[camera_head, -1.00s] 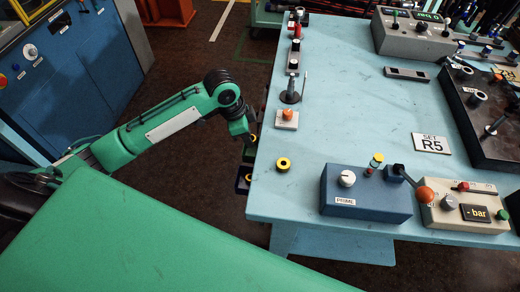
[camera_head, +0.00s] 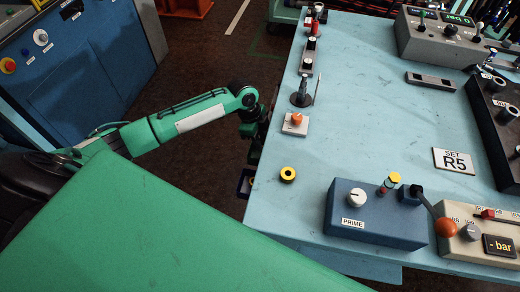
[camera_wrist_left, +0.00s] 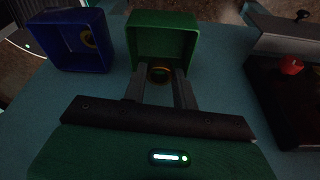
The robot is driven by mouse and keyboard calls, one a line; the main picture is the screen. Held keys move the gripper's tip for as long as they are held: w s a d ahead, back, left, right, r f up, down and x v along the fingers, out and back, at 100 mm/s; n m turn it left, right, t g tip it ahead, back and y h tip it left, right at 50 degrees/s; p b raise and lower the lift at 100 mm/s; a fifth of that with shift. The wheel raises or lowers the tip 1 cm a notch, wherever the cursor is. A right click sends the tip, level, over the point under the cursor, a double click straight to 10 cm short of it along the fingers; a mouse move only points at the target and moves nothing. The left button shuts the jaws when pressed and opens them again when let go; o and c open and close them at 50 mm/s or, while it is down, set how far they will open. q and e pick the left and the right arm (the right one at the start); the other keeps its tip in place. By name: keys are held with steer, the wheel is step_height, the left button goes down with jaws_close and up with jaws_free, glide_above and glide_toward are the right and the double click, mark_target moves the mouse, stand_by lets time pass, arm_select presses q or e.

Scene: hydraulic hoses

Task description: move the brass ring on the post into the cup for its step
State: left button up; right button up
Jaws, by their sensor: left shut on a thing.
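My left gripper (camera_head: 256,132) is beyond the left edge of the pale blue table in the head view; its fingertips are hard to make out there. In the left wrist view its two grey fingers (camera_wrist_left: 161,90) are shut on a small brass ring (camera_wrist_left: 160,73). The ring is at the near side of an open green cup (camera_wrist_left: 163,40); I cannot tell whether it is inside the rim. An open blue cup (camera_wrist_left: 82,42) stands to the left with another brass-coloured ring (camera_wrist_left: 88,38) in it. My right gripper is not in view.
A yellow ring with a dark centre (camera_head: 288,174) lies near the table's left edge. Behind it are an orange knob on a white plate (camera_head: 295,124) and a dark upright fitting on a disc (camera_head: 302,97). A blue PRIME box (camera_head: 375,215) is at the front. The table middle is clear.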

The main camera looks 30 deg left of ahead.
arm_select(q)
step_height(320, 180, down, 6)
steer(key=shift+f, duration=0.3)
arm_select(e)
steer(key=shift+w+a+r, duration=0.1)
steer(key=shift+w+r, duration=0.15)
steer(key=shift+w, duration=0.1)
arm_select(q)
steer(key=shift+f, duration=0.15)
steer(key=o, duration=0.8)
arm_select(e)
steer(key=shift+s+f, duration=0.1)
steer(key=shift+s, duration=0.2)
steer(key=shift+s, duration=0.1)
